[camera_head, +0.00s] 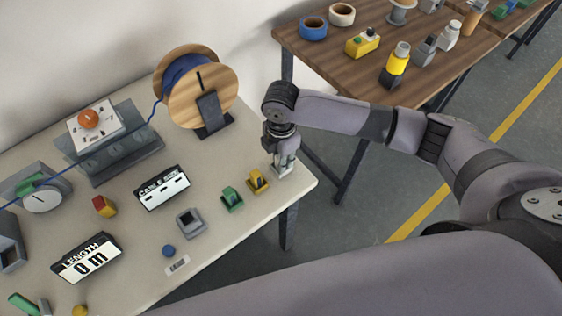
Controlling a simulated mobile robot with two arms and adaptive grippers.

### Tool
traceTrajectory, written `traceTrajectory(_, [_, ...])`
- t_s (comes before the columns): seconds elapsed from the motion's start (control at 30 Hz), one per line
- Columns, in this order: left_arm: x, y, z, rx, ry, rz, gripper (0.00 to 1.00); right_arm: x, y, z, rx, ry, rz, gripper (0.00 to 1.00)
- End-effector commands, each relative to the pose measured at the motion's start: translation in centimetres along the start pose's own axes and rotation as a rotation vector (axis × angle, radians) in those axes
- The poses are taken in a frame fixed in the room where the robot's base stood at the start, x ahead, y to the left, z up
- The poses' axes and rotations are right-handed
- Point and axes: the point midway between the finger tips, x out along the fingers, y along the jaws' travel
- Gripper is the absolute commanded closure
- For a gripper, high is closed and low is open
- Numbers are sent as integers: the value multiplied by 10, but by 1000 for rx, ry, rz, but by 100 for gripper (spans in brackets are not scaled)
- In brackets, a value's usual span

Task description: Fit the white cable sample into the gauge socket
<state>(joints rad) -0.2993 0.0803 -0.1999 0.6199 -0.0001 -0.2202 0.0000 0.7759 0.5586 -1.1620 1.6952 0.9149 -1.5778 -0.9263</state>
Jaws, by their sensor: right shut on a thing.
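My right gripper (283,160) points down over the table's right corner, beyond the yellow sample. It is shut on a small whitish piece, which looks like the white cable sample (284,171); the fingers hide much of it. I cannot tell whether the piece touches the tabletop. A grey block with a square recess (189,222) sits in the middle front of the table and looks like the gauge socket. It is apart from the gripper, to its lower left, and its recess looks empty. My left gripper is not in view.
A green sample (232,198) and a yellow sample (258,181) stand between the gripper and the grey block. A "CABLE" sign (162,189), a red-yellow piece (104,206), a cable spool (201,88) and a "LENGTH 0 m" display (87,259) stand further left. The light table (225,245) has bare room in front.

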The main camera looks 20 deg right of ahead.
Motion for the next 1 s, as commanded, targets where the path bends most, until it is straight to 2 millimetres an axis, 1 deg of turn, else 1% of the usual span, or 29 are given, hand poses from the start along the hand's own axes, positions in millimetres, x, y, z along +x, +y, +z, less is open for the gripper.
traceTrajectory(0.17, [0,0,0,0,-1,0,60,-1,0,0,0,0,1,100])
traceTrajectory(0.27, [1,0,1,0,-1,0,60,-6,1,0,0,1,2,100])
traceTrajectory(0.37, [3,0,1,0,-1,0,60,-15,1,0,0,0,3,100])
traceTrajectory(0.47, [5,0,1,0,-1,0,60,-31,1,0,-1,0,5,100])
traceTrajectory(0.57, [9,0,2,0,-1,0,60,-54,2,0,-2,1,7,100])
traceTrajectory(0.8, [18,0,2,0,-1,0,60,-125,2,0,-2,0,8,100])
traceTrajectory(0.9, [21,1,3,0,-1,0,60,-151,1,0,-2,-1,6,100])
traceTrajectory(1.0, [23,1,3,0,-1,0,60,-171,1,0,0,0,5,100])
